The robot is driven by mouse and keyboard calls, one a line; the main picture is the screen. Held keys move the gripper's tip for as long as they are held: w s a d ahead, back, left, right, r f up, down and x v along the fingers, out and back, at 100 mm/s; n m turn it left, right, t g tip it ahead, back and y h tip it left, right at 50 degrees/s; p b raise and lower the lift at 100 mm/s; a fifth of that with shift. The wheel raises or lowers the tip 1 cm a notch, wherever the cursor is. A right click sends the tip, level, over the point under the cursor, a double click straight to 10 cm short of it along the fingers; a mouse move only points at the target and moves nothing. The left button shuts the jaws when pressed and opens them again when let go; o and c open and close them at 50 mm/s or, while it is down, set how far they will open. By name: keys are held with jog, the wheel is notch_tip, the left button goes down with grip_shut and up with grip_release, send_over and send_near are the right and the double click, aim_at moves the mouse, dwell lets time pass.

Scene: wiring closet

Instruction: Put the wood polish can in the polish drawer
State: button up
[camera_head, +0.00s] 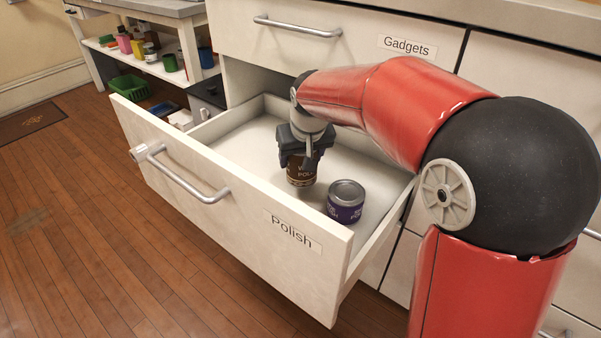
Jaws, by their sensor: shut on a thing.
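The polish drawer (240,216) is pulled open, with a "Polish" label on its front. My gripper (305,158) reaches down inside the drawer and is shut on a brown can (301,176), the wood polish can, whose label is partly readable. The can is upright; its top is hidden by the gripper. Its base appears at or very near the drawer floor, but I cannot tell whether it touches. A purple can (346,202) with a grey lid stands in the drawer just right of the brown can.
A closed drawer labelled "Gadgets" (340,38) is above, its front close over the open drawer's back. The left part of the drawer floor is bare. A shelf (150,62) with several coloured containers and a green basket (128,88) stand at the far left.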

aim_at(301, 170)
jog(key=shift+f+b, duration=0.45)
jog(key=shift+f, duration=1.45)
jog(key=shift+f, duration=0.15)
jog(key=o, duration=1.2)
